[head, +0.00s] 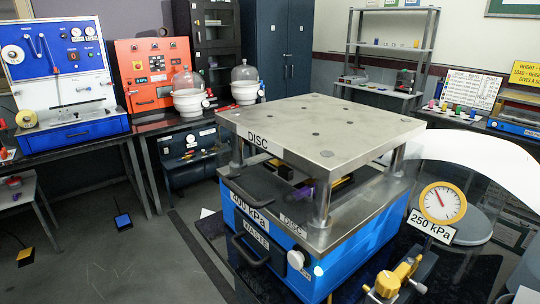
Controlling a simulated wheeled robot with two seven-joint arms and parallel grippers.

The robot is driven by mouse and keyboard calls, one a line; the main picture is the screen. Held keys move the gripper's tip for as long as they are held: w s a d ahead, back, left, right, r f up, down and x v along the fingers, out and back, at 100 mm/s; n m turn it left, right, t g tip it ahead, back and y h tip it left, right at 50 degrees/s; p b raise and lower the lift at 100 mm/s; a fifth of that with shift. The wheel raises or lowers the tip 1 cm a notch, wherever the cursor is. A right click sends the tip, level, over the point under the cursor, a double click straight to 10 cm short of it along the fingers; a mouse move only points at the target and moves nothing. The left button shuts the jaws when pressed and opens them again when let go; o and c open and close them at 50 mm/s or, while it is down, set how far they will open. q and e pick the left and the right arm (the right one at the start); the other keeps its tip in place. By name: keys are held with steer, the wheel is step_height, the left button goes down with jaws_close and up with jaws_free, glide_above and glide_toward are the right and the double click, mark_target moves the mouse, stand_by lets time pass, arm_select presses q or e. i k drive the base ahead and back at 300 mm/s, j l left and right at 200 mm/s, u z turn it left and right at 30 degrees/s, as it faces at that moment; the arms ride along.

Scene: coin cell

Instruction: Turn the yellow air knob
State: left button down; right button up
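A yellow knob (394,278) with a bar-like handle stands on a dark fitting at the bottom right of the head view, in front of the blue press. A round gauge with a yellow rim (443,202) is above and to the right of it, with a red needle. A label reading 250 kPa (431,228) sits under the gauge. Neither of my grippers shows in the head view, so nothing is seen touching the knob.
The blue press (345,252) with a steel top plate (320,128) labelled DISC fills the centre. Handles marked 400 kPa and WASTE are on its front. A large white curved shape (485,160) crosses the right side. Open floor (95,265) lies at left.

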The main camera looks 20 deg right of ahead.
mark_target(387, 285)
steer(key=z, duration=1.45)
